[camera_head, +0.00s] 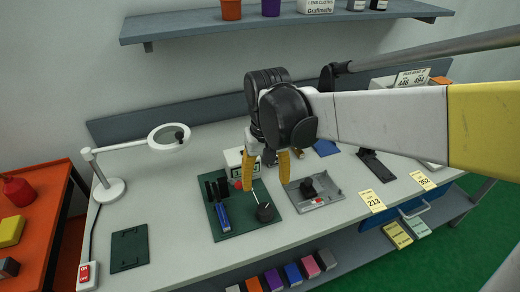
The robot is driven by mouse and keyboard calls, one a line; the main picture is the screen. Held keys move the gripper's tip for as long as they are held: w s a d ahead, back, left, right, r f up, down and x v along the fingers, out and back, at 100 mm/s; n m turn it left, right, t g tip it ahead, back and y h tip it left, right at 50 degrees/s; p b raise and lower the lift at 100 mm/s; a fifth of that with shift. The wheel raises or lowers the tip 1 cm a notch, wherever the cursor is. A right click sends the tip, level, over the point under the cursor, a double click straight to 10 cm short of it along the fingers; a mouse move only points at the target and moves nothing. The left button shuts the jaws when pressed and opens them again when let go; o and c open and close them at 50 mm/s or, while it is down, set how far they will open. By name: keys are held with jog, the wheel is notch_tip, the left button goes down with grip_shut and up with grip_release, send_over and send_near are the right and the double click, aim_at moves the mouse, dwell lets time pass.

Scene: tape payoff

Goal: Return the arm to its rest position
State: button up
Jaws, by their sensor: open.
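My gripper (268,176) has two yellow fingers spread apart, open, with nothing seen between them but the bench and things behind. It points down above the workbench (165,222), over the back part of a dark green mat (240,228). My white and yellow arm reaches in from the right and hides part of the bench behind it. A small white box with a green label (235,160) stands just behind the left finger. Whether the fingers touch anything cannot be told.
A magnifier lamp (168,138) stands left. A shelf (280,23) with pots hangs above. An orange table (38,235) is at far left.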

jog(key=s+d+r+m+t, duration=0.1)
jog(key=s+d+r+t, duration=0.2)
jog(key=s+d+t, duration=0.4)
jog(key=s+d, duration=0.3)
jog(key=d, duration=0.3)
jog(key=shift+s+d+r+m, duration=0.2)
jog(key=shift+s+d+m, duration=0.1)
jog(key=shift+s, duration=0.1)
dwell(0.5)
